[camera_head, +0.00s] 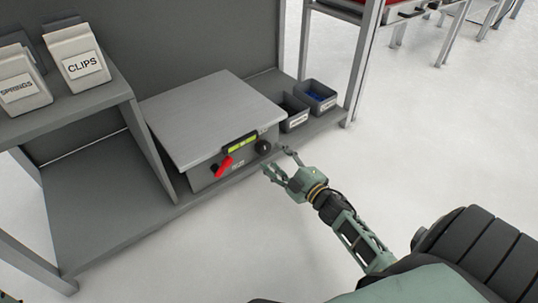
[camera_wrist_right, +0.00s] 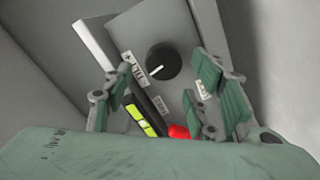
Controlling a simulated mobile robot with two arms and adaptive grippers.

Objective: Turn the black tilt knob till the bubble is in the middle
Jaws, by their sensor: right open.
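The black tilt knob (camera_head: 263,147) is on the front face of a grey box with a flat metal top (camera_head: 210,112). In the right wrist view the knob (camera_wrist_right: 163,61) shows a white pointer line and lies beyond my fingers, between them. The yellow-green bubble level (camera_head: 243,143) is left of the knob; it also shows in the wrist view (camera_wrist_right: 140,118), partly hidden by my gripper. The bubble's exact place is too small to tell. My right gripper (camera_head: 276,164) is open, just in front of the knob and apart from it.
A red lever (camera_head: 223,166) sticks out of the box front, left of the level. Two small dark bins (camera_head: 293,112) stand right of the box, one with blue parts (camera_head: 317,95). Bins marked CLIPS (camera_head: 82,62) and SPRINGS (camera_head: 20,85) stand on a shelf at left. Floor in front is clear.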

